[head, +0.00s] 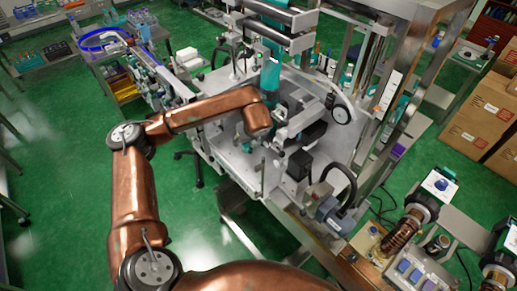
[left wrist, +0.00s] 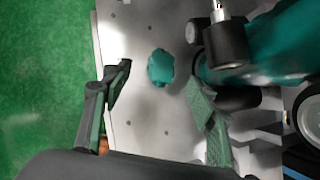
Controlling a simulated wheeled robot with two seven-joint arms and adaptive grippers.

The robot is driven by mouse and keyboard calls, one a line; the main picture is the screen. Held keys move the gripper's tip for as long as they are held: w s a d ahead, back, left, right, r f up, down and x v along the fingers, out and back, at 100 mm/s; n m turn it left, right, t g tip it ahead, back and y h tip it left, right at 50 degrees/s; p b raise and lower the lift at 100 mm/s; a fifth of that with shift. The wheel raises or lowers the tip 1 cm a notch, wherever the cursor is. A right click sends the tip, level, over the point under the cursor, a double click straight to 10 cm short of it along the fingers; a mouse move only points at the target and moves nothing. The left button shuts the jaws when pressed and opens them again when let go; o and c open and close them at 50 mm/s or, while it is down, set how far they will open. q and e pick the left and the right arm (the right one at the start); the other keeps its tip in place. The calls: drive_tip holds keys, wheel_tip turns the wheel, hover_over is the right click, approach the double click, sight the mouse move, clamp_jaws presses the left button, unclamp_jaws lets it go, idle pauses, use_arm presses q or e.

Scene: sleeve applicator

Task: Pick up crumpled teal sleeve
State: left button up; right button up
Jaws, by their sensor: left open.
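The crumpled teal sleeve (left wrist: 161,67) is a small rounded lump lying on a pale metal plate (left wrist: 140,28) in the left wrist view. My left gripper (left wrist: 160,94) is open, with one finger to the left of the sleeve and the other to its right. Both fingers are apart from the sleeve, and nothing is between the pads. In the head view my copper left arm reaches over the machine deck, and I cannot make out the sleeve there for certain. My right gripper is not in view.
A black roller (left wrist: 226,42) and a teal film band (left wrist: 268,50) stand close to the right of the sleeve. In the head view, the teal film (head: 271,72) hangs above the deck (head: 232,158). Cardboard boxes (head: 484,107) stand at right. Green floor is open at left.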

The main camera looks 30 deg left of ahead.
sight(246, 144)
use_arm(q)
drive_tip(key=shift+w+a, duration=0.15)
drive_tip(key=shift+w, duration=0.05)
drive_tip(key=shift+w+a+f+p, duration=0.15)
drive_tip(key=shift+f+p, duration=0.15)
drive_tip(key=shift+p+x, duration=0.4)
drive_tip(key=shift+x, duration=0.4)
drive_tip(key=p+x, duration=0.1)
drive_tip(key=x, duration=0.1)
drive_tip(key=p+x, duration=0.1)
drive_tip(key=x, duration=0.1)
drive_tip(key=shift+d+f+p, duration=0.25)
drive_tip(key=shift+p, duration=0.05)
drive_tip(key=shift+w+a+f, duration=0.1)
drive_tip(key=shift+a+f, duration=0.05)
drive_tip(key=shift+f, duration=0.25)
drive_tip(key=c, duration=0.9)
